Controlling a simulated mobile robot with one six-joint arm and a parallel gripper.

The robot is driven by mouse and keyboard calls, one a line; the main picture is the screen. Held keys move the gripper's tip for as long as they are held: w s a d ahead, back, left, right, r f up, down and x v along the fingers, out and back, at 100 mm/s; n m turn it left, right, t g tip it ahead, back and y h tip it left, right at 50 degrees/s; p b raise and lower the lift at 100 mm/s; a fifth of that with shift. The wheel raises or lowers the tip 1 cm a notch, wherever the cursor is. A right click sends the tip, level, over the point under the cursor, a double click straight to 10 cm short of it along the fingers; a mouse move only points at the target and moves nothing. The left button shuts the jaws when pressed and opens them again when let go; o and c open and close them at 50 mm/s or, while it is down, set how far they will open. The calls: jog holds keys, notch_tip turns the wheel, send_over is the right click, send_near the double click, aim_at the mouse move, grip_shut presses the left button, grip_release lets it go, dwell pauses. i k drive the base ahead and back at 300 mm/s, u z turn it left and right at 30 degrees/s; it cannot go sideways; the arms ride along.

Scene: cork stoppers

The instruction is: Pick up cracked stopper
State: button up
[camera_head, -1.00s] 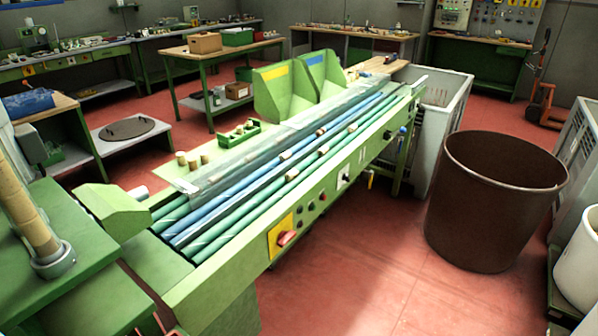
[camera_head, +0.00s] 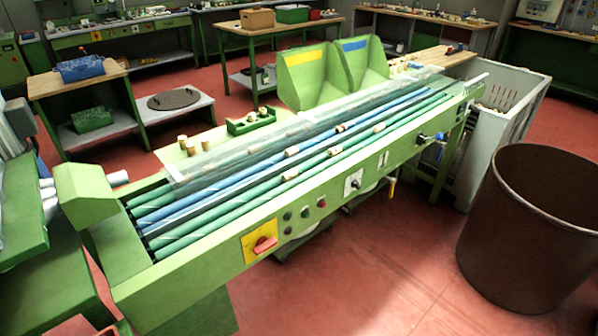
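Several cork stoppers lie on the green and blue rollers of the long green sorting machine (camera_head: 215,250). One stopper (camera_head: 290,174) lies on the near rollers, another (camera_head: 378,128) lies farther right, and one (camera_head: 292,151) lies farther back. A few more stoppers (camera_head: 183,142) stand on the pale board behind the rollers. They are too small here to tell which one is cracked. My gripper is not in view.
A large brown bin (camera_head: 535,235) stands at the right, beside a grey crate (camera_head: 513,85). Two green hoppers (camera_head: 308,78) and a small green tray (camera_head: 250,122) are behind the rollers. Red floor (camera_head: 400,245) is clear in front.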

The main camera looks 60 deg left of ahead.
aim_at(290, 174)
jog(key=u, duration=0.1)
jog(key=i, duration=0.3)
jog(key=z, duration=0.15)
jog(key=k, duration=0.2)
jog(key=u, duration=2.9)
jog(key=k, duration=0.25)
jog(key=u, duration=1.35)
